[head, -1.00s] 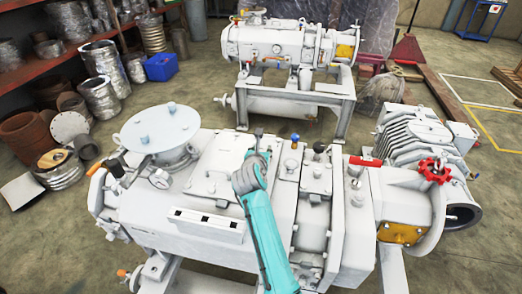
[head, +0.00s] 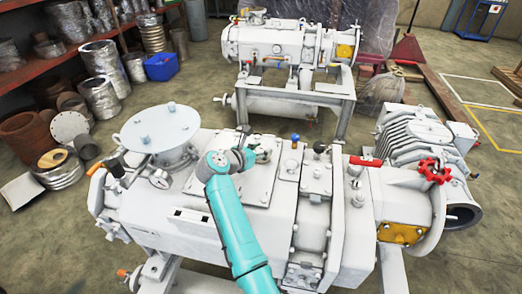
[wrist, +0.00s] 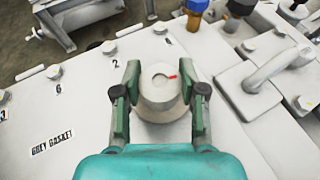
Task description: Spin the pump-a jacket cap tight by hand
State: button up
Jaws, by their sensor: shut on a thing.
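The jacket cap (wrist: 160,85) is a pale round cap with a short red mark on its top face. It sits on a wider pale base on the near pump's top plate in the wrist view. My gripper (wrist: 160,88) has its two green-and-black fingers shut on the cap from both sides. In the head view my gripper (head: 262,152) is over the top plate of the near white pump (head: 150,205). There the cap is too small and covered to make out clearly.
A grey bent handle (wrist: 270,72) stands right of the cap. A blue knob (wrist: 197,5) and a black knob (wrist: 240,8) stand beyond it. Bolts and a "GREY GASKET" label (wrist: 52,143) are on the plate. A second pump (head: 285,45) stands behind.

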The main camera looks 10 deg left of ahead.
jog(key=shift+m+g+h, duration=1)
jog(key=shift+m+h, duration=0.4)
jog(key=shift+m, duration=0.1)
jog(key=o, duration=1.2)
jog(key=shift+a, duration=0.15)
jog(key=v, duration=1.1)
jog(key=shift+s+a+r, duration=0.1)
jog(key=shift+a+r, duration=0.15)
jog(key=shift+s+a, duration=0.1)
